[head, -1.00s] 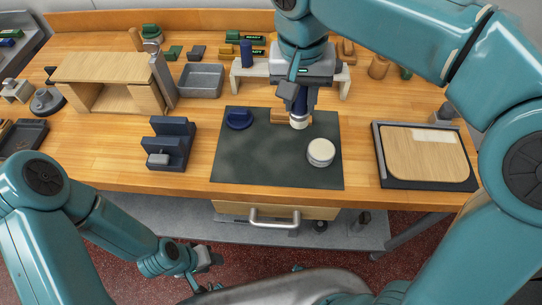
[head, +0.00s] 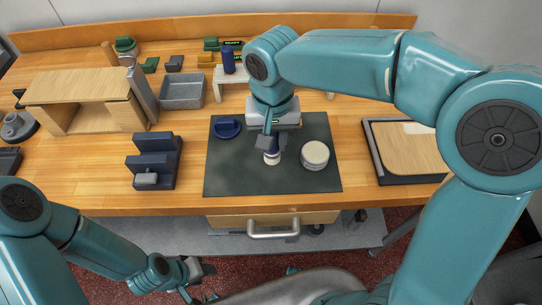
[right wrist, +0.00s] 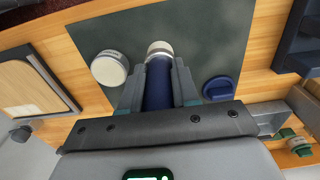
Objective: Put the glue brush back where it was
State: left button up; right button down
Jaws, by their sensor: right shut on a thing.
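My right gripper (head: 270,143) is shut on a dark blue cylinder with a pale end, which I take to be the glue brush (head: 271,158). In the right wrist view the brush (right wrist: 158,92) lies between both fingers, pale end outward. In the head view that end points down over the dark mat (head: 235,180); I cannot tell if it touches. A round pale-topped pot (head: 315,154) stands on the mat to its right. A blue lid-like piece (head: 227,129) lies to its left. My left gripper (head: 197,272) hangs low before the bench, its jaws unclear.
A navy stepped stand (head: 155,165) is left of the mat. A grey tray (head: 183,91) and a wooden shelf unit (head: 78,88) are behind it. A dark blue cylinder (head: 228,61) stands at the back. A board in a dark tray (head: 405,150) is at right.

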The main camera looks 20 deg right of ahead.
aim_at(272, 158)
notch_tip(272, 158, down, 2)
jog(key=shift+w+d+f, duration=0.1)
jog(key=shift+d+f, duration=0.05)
notch_tip(272, 158, down, 4)
jog(key=shift+r, duration=0.2)
jog(key=shift+f, duration=0.45)
jog(key=shift+f, duration=0.1)
jog(key=c, duration=0.8)
grip_release()
